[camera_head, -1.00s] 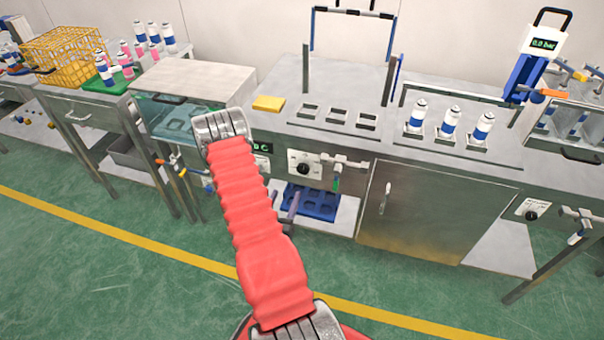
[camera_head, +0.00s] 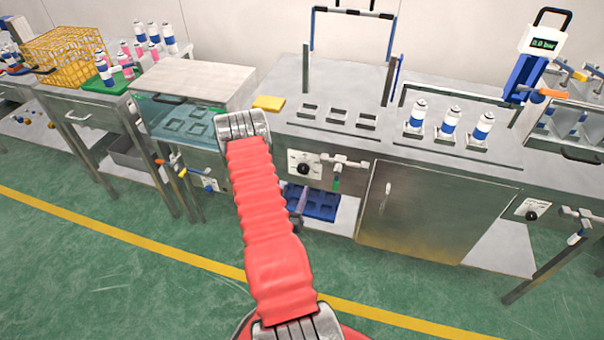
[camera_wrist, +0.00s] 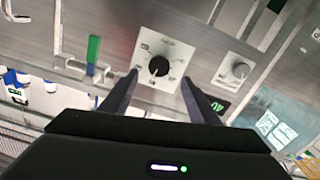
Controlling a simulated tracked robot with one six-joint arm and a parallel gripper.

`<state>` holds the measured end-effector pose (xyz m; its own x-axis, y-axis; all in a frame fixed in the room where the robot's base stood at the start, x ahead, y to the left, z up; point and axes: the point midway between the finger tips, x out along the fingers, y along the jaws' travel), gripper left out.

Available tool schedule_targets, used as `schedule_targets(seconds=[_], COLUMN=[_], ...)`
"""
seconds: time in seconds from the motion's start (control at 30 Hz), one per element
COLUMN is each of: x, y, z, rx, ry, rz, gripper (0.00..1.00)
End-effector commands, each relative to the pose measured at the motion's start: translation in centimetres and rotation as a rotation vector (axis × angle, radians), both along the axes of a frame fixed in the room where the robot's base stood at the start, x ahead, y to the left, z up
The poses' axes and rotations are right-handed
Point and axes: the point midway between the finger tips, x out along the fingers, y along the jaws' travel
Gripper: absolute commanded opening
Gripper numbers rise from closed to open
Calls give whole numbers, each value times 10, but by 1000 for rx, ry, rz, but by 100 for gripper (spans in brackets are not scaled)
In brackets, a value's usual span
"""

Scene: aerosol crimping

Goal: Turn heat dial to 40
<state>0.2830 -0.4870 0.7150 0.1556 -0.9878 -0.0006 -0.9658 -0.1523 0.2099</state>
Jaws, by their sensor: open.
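A black dial (camera_wrist: 159,66) on a white marked plate shows in the wrist view, between my fingertips as seen. It also shows in the head view (camera_head: 304,168) on the front panel of the middle bench. A second, grey knob (camera_wrist: 238,70) sits on its own white plate to the right in the wrist view. The print on both plates is too small to read surely. A green-lit display (camera_wrist: 215,105) is partly behind my right finger. My gripper (camera_wrist: 160,76) is open and empty, its fingers pointing at the panel. In the head view my red arm hides most of it.
A tap with a green handle (camera_wrist: 93,50) projects beside the black dial. A blue tray (camera_head: 318,205) lies on the shelf below the panel. Several cans (camera_head: 449,122) stand on the bench top. A glass-fronted tank (camera_head: 180,118) is to the left.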

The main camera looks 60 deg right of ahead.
Motion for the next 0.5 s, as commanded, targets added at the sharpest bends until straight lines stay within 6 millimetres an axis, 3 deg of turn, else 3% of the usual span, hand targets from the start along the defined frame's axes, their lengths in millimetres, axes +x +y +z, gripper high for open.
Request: schedule_targets(seconds=[0.5], x=[12], y=[-78], z=[1], rx=[-2], ry=[0], rz=[-2], gripper=[55])
